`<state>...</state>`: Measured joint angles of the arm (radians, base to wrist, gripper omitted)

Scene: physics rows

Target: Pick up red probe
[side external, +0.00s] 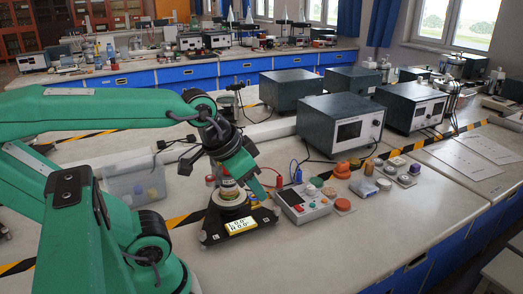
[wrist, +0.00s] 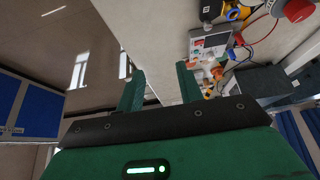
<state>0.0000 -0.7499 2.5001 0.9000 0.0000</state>
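A small red upright piece, which looks like the red probe (side external: 279,183), stands at the back left edge of a white-and-grey meter box (side external: 303,203). A blue one (side external: 297,174) stands beside it. In the wrist view the box (wrist: 210,43) is near the top right, with a red lead (wrist: 256,20) beyond it; I cannot pick out the probe's tip there. My gripper (wrist: 160,88) is open, with nothing between its two green fingers. In the side view my gripper (side external: 254,183) hangs above the bench, just left of the red piece and apart from it.
A black scale (side external: 213,224) with a yellow display and a round jar stands just left of the meter box. Several small coloured pieces, including an orange disc (side external: 343,205), lie to its right. A clear bin (side external: 120,187) is at left. The front bench is clear.

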